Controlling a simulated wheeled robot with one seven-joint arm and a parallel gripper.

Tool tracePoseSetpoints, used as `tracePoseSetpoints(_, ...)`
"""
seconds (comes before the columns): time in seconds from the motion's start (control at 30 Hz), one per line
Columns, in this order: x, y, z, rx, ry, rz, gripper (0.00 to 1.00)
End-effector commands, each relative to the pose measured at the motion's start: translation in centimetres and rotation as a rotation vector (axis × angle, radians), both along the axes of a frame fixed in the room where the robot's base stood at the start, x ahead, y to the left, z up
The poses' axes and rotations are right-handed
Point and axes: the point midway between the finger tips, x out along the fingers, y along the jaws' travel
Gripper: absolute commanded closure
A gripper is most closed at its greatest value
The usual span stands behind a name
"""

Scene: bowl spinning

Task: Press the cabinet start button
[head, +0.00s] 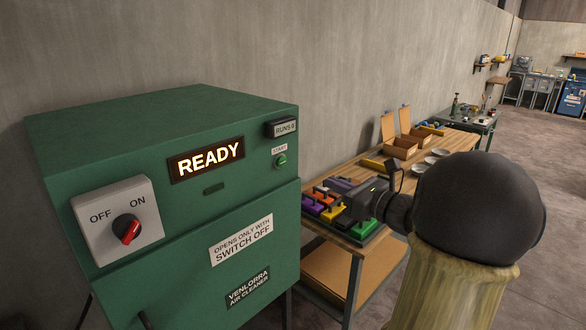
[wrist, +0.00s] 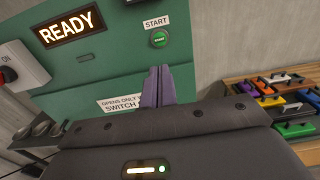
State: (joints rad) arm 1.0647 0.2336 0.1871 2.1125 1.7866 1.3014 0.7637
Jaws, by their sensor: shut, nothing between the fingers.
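The green cabinet (head: 180,125) stands at the left in the head view, its display (head: 207,160) lit with READY. The round green start button (head: 281,160) is at the upper right of its front, under a START label. In the wrist view the start button (wrist: 159,39) lies just beyond and above my fingertips. My gripper (wrist: 159,70) is shut and empty, its two grey-purple fingers together and pointing toward the cabinet front. In the head view my gripper (head: 340,185) is to the right of the cabinet. A gap to the button shows there.
A rotary switch (head: 127,229) with a red pointer sits at the cabinet's left; the pointer tilts toward ON. A RUNS counter (head: 283,128) is above the button. A workbench (head: 385,235) with coloured blocks and boxes stands right of the cabinet, along the wall.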

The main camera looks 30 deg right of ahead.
Motion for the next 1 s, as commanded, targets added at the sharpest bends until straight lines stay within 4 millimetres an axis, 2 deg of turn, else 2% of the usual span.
tracePoseSetpoints(0.27, 1.6, 0.7, 0.1, 0.000, 0.001, 0.004, 1.00)
tracePoseSetpoints(0.8, 10.4, 3.9, 0.3, 0.000, 0.003, 0.005, 1.00)
tracePoseSetpoints(1.0, 12.7, 4.8, 0.1, -0.001, 0.003, 0.004, 1.00)
